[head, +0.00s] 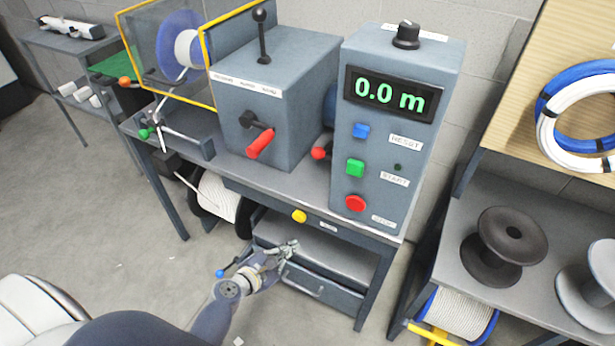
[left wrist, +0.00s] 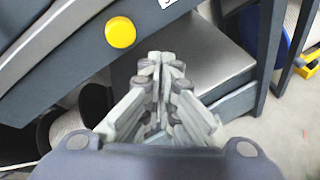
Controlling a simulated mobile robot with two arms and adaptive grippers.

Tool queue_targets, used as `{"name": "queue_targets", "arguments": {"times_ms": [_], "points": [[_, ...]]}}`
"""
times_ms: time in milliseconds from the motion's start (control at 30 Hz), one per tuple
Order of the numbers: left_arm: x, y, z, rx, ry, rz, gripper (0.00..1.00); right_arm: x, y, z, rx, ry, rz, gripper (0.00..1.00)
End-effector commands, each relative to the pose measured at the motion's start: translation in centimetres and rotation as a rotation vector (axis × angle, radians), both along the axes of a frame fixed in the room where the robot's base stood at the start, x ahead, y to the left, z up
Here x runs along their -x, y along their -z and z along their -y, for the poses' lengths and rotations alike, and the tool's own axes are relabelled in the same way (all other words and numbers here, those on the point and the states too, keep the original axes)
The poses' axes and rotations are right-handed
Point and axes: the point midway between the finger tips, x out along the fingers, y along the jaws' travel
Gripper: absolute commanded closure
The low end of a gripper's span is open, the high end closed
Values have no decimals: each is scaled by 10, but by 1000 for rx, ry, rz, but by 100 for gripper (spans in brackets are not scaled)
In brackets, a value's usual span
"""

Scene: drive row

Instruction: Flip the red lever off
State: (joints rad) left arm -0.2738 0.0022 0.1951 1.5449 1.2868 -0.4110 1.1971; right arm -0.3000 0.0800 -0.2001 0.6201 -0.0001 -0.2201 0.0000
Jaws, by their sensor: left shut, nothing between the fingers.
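A red-handled lever (head: 260,143) sticks out from the front of the grey machine box (head: 285,105) on the bench, its grip pointing down and toward me. A second red knob or handle (head: 320,152) sits just right of it, partly behind the box edge. My left gripper (head: 289,248) is shut and empty, low in front of the bench near the drawers, well below the red lever. Its closed fingers also show in the left wrist view (left wrist: 163,62), with no red lever in that view. My right gripper is not in view.
A yellow button (head: 299,216) on the bench's front edge is just above my left gripper; it also shows in the left wrist view (left wrist: 120,32). A control box (head: 398,120) reading 0.0 m stands right of the machine. A black-knobbed lever (head: 262,40) rises from the machine's top.

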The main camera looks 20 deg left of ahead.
Motion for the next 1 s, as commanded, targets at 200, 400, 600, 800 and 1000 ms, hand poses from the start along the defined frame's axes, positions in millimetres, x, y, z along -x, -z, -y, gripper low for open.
{"name": "queue_targets", "arguments": {"times_ms": [200, 400, 600, 800, 1000], "points": [[-28, -95, -23, 393, -138, 171, 100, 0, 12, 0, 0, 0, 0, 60], [-31, -128, -31, 529, -163, 226, 100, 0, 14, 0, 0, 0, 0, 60], [-32, -131, -31, 536, -164, 228, 100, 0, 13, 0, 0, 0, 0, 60], [-34, -130, -31, 534, -163, 229, 100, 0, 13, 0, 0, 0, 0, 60], [-59, -131, -26, 535, -161, 230, 100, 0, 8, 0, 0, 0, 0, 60]]}}
